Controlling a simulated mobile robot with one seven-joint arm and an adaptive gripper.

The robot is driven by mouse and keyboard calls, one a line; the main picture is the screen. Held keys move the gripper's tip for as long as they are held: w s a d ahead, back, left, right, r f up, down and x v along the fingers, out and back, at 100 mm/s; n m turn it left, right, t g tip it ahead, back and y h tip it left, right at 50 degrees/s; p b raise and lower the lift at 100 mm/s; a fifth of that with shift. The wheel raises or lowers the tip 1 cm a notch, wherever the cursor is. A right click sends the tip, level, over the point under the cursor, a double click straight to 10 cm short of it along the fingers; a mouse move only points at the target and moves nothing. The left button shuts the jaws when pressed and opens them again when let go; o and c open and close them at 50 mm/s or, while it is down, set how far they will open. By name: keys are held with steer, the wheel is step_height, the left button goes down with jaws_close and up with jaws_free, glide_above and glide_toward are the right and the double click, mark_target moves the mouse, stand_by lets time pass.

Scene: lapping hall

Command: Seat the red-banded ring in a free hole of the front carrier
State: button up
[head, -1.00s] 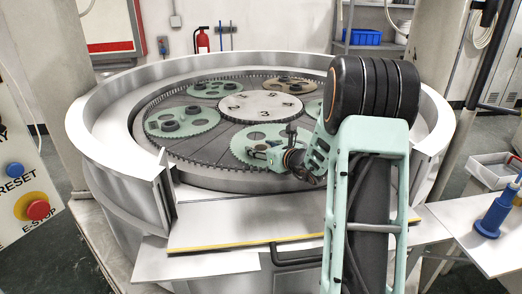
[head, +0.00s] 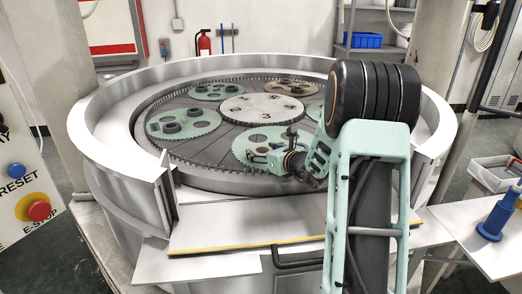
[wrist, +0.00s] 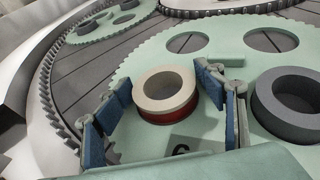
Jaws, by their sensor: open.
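The red-banded ring (wrist: 166,92) has a cream top and a red band low on its side. In the wrist view it sits upright on the green front carrier (wrist: 135,62), near a label reading 6. My gripper (wrist: 160,100) is open around it, with one blue-padded finger to its left and one close to its right. Whether its lower edge is in a hole cannot be told. Two empty holes (wrist: 183,43) show behind it. In the head view the carrier (head: 243,146) lies under my gripper (head: 264,158), and the ring cannot be made out.
A dark grey ring (wrist: 288,100) sits on the same carrier, just right of my right finger. A toothed rim (wrist: 47,90) runs along the left. Other carriers (head: 183,124) with dark rings surround the numbered centre disc (head: 262,107). A raised metal wall (head: 105,150) encloses the plate.

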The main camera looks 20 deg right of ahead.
steer(key=shift+s+d+f+p, duration=0.15)
steer(key=shift+s+d+p, duration=0.1)
steer(key=shift+p, duration=0.2)
steer(key=shift+s+d, duration=0.15)
steer(key=shift+s, duration=0.15)
steer(key=v, duration=0.3)
steer(key=b+v, duration=0.1)
steer(key=v, duration=0.3)
steer(key=r+v, duration=0.1)
steer(key=v, duration=0.3)
steer(key=shift+b, duration=0.4)
steer(key=shift+a, duration=0.2)
